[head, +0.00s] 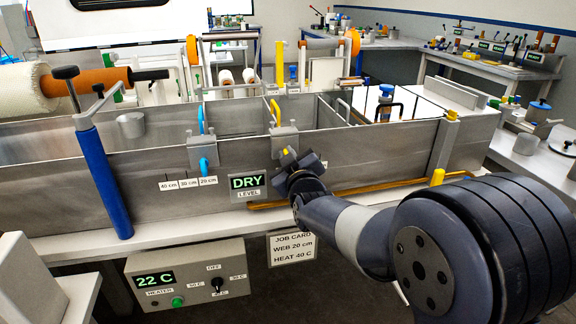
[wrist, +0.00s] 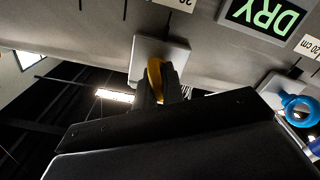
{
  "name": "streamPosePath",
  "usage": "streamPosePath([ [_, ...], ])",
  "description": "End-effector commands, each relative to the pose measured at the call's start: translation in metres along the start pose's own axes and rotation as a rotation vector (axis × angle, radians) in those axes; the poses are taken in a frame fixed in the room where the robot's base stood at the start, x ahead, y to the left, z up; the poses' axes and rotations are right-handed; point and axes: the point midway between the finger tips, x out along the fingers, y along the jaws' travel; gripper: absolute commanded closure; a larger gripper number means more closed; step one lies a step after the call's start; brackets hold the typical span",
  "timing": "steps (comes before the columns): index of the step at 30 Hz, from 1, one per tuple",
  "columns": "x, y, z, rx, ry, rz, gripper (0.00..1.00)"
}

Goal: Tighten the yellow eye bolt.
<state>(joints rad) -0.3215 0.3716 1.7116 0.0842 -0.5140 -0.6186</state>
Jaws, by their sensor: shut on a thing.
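The yellow eye bolt (head: 288,151) is on the front of the steel bath, under a grey clamp block, and is mostly covered by my gripper. My gripper (head: 294,161) is at the bolt, with the arm reaching in from the lower right. In the wrist view the yellow ring (wrist: 155,76) sits between my two dark fingers (wrist: 158,92), which are shut on it. A grey block (wrist: 162,55) lies behind the ring. The bolt's shank and thread are hidden.
A blue eye bolt (head: 204,163) hangs from a similar clamp to the left; it also shows in the wrist view (wrist: 299,106). The DRY level display (head: 248,183) lies between them. A blue post (head: 104,180) stands at the bath's left. A yellow-brown rod (head: 370,188) runs along the front right.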

Motion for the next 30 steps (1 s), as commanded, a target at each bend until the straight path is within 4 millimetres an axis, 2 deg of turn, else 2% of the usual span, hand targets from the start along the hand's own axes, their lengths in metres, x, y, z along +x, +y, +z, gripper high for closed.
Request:
streamPosePath([
  [15, 0.0001, 0.0006, 0.0027, 0.381, 0.001, 0.001, 1.00],
  [30, 0.0001, 0.0022, 0.0011, 0.492, -0.001, 0.000, 1.00],
])
